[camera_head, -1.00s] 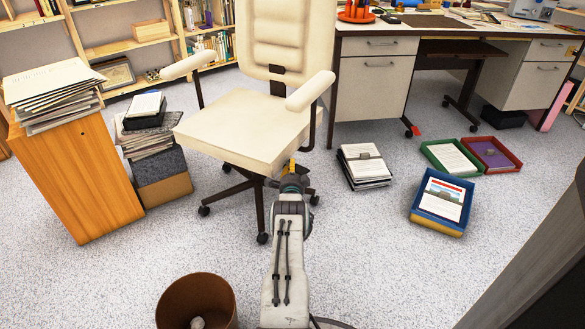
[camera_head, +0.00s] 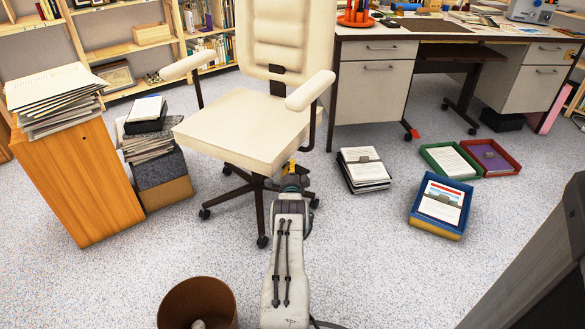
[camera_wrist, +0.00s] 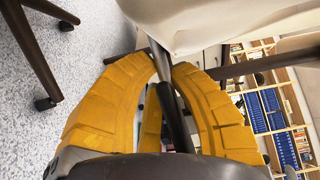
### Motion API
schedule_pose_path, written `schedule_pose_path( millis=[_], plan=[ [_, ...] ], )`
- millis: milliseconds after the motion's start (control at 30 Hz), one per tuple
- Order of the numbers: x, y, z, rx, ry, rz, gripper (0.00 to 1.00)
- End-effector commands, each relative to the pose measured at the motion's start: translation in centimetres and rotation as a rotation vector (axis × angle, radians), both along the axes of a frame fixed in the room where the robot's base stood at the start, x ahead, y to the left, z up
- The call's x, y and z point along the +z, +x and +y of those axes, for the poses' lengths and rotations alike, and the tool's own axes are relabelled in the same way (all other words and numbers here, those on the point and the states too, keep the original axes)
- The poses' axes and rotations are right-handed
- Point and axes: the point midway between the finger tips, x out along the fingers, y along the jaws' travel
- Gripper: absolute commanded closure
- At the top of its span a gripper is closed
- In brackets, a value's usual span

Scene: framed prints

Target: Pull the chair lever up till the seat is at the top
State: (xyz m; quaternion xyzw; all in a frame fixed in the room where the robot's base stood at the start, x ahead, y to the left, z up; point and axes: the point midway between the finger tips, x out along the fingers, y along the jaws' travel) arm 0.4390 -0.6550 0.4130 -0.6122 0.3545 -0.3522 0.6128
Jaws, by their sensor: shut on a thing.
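The cream office chair (camera_head: 240,130) stands in the middle of the head view on a dark wheeled base. My gripper (camera_head: 292,170) is at the right underside of the seat, at the end of my pale arm. In the wrist view the yellow fingers of my gripper (camera_wrist: 163,75) are closed around the chair lever (camera_wrist: 172,108), a dark rod with a thin metal part running up to the seat (camera_wrist: 190,22). In the head view the lever is hidden behind my gripper and the seat edge.
A wooden cabinet (camera_head: 85,185) with papers and a box stack (camera_head: 160,175) stand left of the chair. A brown bin (camera_head: 197,300) is at the front. A paper stack (camera_head: 363,168), trays (camera_head: 440,204) and a desk (camera_head: 375,90) are to the right. Floor between is clear.

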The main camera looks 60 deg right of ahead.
Motion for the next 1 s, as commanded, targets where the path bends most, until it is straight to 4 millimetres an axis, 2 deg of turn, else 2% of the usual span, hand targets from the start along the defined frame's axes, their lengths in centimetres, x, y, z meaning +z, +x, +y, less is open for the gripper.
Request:
schedule_pose_path(
  millis=[33,933,967,1000],
  plan=[
    [0.7,0.1,-0.1,0.001,-0.009,-0.005,1.0],
    [2.5,0.1,-0.1,0.0,-0.009,-0.003,1.0],
    [2.4,0.1,-0.1,0.0,-0.008,-0.002,0.82],
    [2.4,0.1,-0.1,0.0,-0.008,-0.002,0.78]
  ],
)
